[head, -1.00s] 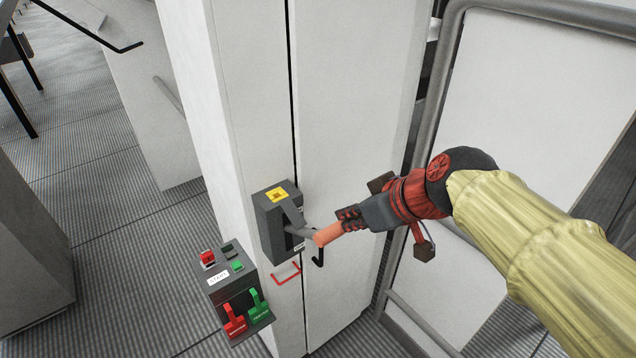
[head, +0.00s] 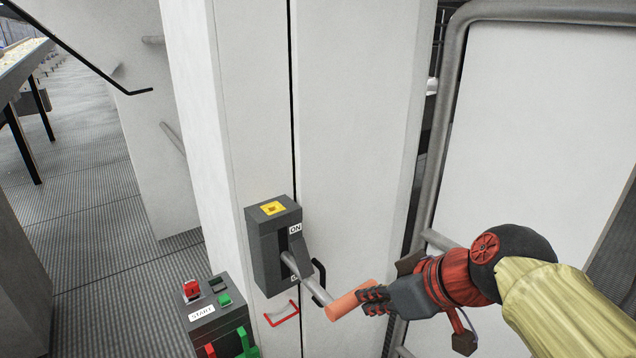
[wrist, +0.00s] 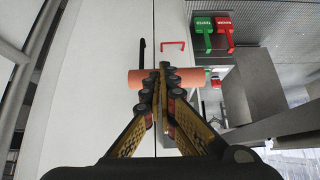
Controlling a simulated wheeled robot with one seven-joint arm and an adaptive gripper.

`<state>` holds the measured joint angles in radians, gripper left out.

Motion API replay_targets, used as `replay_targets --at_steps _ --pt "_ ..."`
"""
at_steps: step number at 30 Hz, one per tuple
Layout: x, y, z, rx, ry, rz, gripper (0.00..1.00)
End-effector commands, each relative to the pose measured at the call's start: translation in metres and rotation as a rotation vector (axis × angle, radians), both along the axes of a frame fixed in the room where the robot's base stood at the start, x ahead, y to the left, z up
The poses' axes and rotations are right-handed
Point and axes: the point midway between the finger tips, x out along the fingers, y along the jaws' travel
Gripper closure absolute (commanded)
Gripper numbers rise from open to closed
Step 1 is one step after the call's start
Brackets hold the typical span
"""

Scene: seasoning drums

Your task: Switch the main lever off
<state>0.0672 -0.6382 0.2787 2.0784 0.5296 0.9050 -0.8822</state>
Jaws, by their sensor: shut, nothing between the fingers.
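The main lever has a grey rod and an orange handle (head: 350,299). It comes out of a dark switch box (head: 266,247) on a white cabinet and slopes down to the right. An ON label (head: 295,229) shows above the rod; a lower label is partly hidden by it. My gripper (head: 366,300) is shut, its fingertips at the handle. In the wrist view the shut fingers (wrist: 163,72) lie across the middle of the orange handle (wrist: 139,78), whose ends show on both sides. I cannot tell if they touch it.
A control box (head: 203,313) with red and green buttons and levers stands lower left of the switch box. A black hook-like handle (head: 319,273) and a red bracket (head: 283,314) are close to the lever. A pipe-framed panel (head: 540,130) stands at right.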

Motion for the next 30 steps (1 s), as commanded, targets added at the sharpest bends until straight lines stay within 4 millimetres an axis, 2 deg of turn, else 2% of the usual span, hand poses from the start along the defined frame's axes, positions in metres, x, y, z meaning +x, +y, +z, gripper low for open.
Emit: replay_targets --at_steps 1,9,30 --pt "-0.001 0.000 -0.011 0.001 -0.001 0.000 1.00" --pt "-0.001 0.000 -0.028 0.000 -0.001 0.001 1.00" --pt "0.000 0.000 -0.029 0.000 -0.001 0.001 1.00"
